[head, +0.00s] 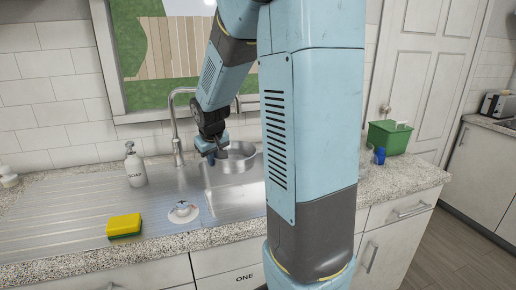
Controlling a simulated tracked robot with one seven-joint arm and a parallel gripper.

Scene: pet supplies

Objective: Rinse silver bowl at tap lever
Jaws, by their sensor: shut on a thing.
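The silver bowl (238,158) is held over the sink area, partly hidden behind my arm. My gripper (217,156) is at the bowl's left edge and is shut on it. The bowl looks roughly level. The silver tap (174,125) rises just left of the bowl, and its spout arches toward my wrist, which hides the spout's end. I cannot make out the tap lever or any running water. The metal sink (222,201) lies below the bowl, and my arm covers its right part.
A soap bottle (135,165) stands on the drainboard (65,208) left of the tap. A yellow and green sponge (124,226) and a small white round item (183,212) lie near the front. A green bin (389,137) and a small blue object (379,156) are right of my arm.

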